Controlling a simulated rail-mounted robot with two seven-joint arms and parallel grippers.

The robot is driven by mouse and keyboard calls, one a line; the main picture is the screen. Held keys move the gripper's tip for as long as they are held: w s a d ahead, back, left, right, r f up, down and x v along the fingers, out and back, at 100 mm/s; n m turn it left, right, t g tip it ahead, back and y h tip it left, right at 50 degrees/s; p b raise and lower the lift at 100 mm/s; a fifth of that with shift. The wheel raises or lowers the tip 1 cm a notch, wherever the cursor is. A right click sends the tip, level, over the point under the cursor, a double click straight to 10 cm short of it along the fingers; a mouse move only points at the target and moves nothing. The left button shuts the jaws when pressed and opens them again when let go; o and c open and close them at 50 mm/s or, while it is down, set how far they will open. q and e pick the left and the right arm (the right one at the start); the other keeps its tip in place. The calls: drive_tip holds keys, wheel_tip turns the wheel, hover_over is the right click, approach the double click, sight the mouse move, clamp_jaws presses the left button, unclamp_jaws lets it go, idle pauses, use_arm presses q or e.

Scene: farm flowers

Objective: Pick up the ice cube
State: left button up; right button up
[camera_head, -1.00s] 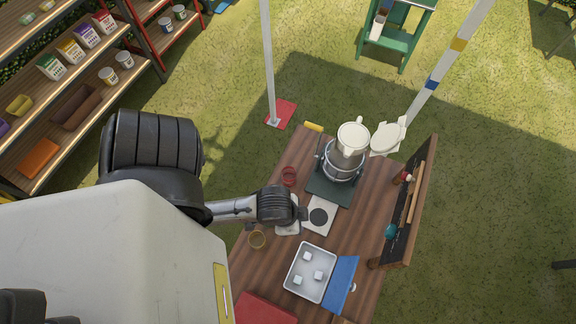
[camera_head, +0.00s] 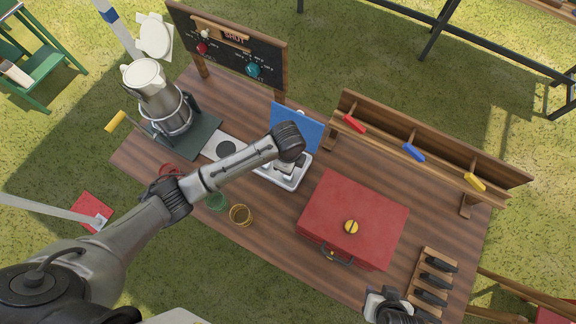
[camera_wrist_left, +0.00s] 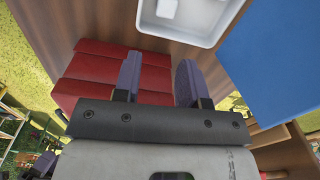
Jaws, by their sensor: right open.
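The white ice tray (camera_head: 292,184) stands on the wooden table with its blue lid (camera_head: 297,124) open behind it. My left arm reaches in from the left, and its wrist is over the tray and hides most of the inside. In the left wrist view a pale ice cube (camera_wrist_left: 167,8) lies in the tray (camera_wrist_left: 183,32) at the top edge. My left gripper (camera_wrist_left: 158,76) is open, with nothing seen between its fingers, and points away from the cube over a red surface. My right gripper (camera_head: 392,308) is open at the bottom right, by the table's front edge.
A red box (camera_head: 352,207) with a yellow knob stands right of the tray. A chalkboard (camera_head: 230,38) and a wooden rack (camera_head: 420,140) line the back. Green and amber rings (camera_head: 240,215) lie in front.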

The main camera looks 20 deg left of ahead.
use_arm(q)
drive_tip(key=f, duration=0.5)
drive_tip(key=w+f+b, duration=0.1)
drive_tip(key=f, duration=0.1)
drive_tip(key=shift+a+f, duration=0.2)
drive_tip(key=shift+a, duration=0.1)
drive_tip(key=shift+a+f, duration=0.15)
drive_tip(key=shift+f, duration=3.2)
drive_tip(key=shift+c, duration=0.3)
drive_tip(key=c, duration=0.5)
drive_tip(key=shift+r, duration=0.1)
